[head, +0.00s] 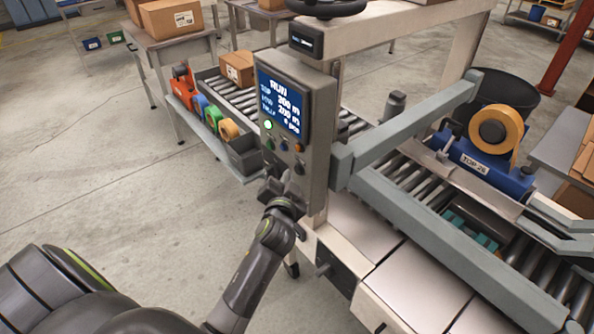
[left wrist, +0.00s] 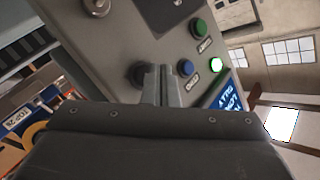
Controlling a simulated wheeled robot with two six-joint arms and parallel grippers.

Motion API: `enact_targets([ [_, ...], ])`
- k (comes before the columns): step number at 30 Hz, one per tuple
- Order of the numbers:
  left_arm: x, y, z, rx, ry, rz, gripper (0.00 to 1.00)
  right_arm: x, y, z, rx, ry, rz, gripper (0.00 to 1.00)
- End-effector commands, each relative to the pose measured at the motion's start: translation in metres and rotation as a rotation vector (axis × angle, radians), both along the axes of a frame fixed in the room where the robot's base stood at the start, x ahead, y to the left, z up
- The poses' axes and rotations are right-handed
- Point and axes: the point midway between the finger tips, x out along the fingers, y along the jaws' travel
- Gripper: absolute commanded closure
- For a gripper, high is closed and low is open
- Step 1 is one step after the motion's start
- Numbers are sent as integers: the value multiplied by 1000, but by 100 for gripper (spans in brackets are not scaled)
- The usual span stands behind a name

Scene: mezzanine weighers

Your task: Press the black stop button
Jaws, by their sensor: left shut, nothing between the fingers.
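The grey control box (head: 317,125) stands upright on the machine frame, with a blue screen reading RUN and a lit green lamp (head: 267,125). In the left wrist view, a black round button (left wrist: 135,75) shows on the panel, just left of my fingertips and partly hidden by them. My left gripper (head: 286,180) is shut and empty at the lower part of the panel; it also shows in the left wrist view (left wrist: 162,84). I cannot tell whether the fingertips touch the panel. My right gripper is not in view.
A blue button (left wrist: 187,68) and a green button (left wrist: 198,27) are close to the fingers, and a silver knob (left wrist: 97,7) is farther off. A roller conveyor (head: 410,185) and grey guide rails lie to the right. The floor at left is open.

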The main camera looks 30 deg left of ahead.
Motion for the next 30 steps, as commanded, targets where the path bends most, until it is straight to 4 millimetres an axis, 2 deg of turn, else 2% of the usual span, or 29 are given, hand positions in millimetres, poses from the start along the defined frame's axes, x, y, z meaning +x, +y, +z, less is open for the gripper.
enact_targets([
  [30,10,-5,0,0,0,0,100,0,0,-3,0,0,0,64],
])
